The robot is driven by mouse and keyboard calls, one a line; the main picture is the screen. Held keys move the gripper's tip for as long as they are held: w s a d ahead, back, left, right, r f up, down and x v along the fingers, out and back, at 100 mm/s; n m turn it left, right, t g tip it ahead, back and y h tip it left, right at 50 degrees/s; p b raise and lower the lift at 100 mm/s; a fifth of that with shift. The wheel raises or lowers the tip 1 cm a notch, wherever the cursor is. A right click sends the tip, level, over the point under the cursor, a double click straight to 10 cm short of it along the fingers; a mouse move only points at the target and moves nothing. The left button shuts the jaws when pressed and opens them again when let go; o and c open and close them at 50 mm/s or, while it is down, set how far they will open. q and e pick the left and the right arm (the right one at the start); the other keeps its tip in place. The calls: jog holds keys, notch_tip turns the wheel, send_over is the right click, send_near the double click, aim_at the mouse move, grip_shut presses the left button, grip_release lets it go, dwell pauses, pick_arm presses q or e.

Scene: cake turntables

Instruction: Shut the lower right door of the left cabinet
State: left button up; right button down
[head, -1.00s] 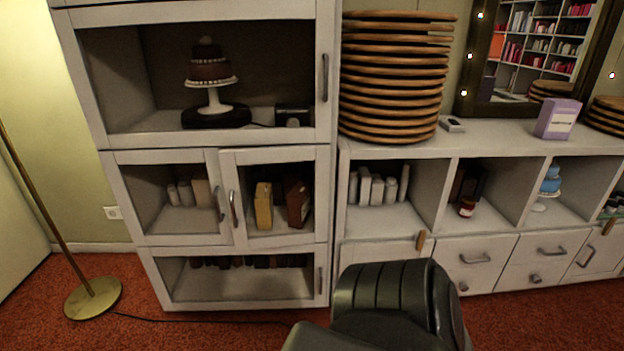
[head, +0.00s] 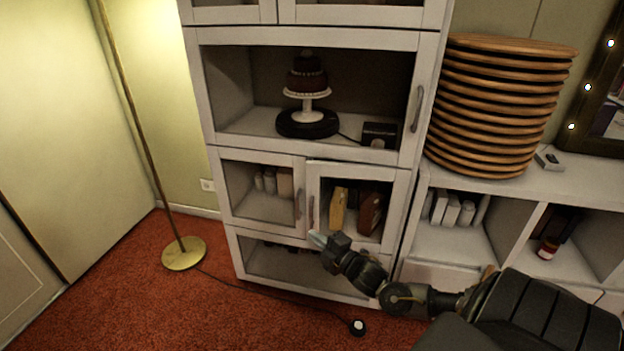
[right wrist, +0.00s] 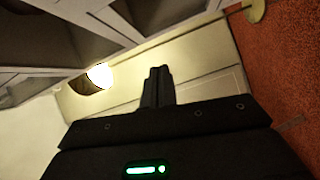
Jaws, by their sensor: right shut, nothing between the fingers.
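The left cabinet (head: 232,188) is tall and white with glass-fronted doors. Its lower right door (head: 400,190) has a white frame, with its handle (head: 311,212) on its left side. The door's left edge appears to stand slightly forward of the neighbouring lower left door (head: 230,165). My right gripper (head: 318,239) is shut and empty, in front of the door's lower left corner, below the handle. Whether it touches the door cannot be told. My left gripper is not in view.
A brass floor lamp (head: 184,254) stands left of the cabinet. A cord with a round switch (head: 357,327) lies on the red carpet (head: 250,315). A low shelf unit with stacked round boards (head: 500,110) stands to the right.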

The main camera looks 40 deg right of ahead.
jog(key=n+h, duration=0.1)
jog(key=h, duration=0.1)
send_near(311, 201)
notch_tip(311, 201, up, 3)
jog(key=s+a, duration=0.3)
jog(key=w+d, duration=0.1)
jog(key=w, duration=0.3)
jog(key=w+d, duration=0.1)
jog(key=w, duration=0.3)
jog(key=w+d+b, duration=0.1)
jog(key=w, duration=0.3)
jog(key=shift+w+d+f, duration=0.2)
jog(key=shift+w+d, duration=0.15)
jog(key=shift+d, duration=0.05)
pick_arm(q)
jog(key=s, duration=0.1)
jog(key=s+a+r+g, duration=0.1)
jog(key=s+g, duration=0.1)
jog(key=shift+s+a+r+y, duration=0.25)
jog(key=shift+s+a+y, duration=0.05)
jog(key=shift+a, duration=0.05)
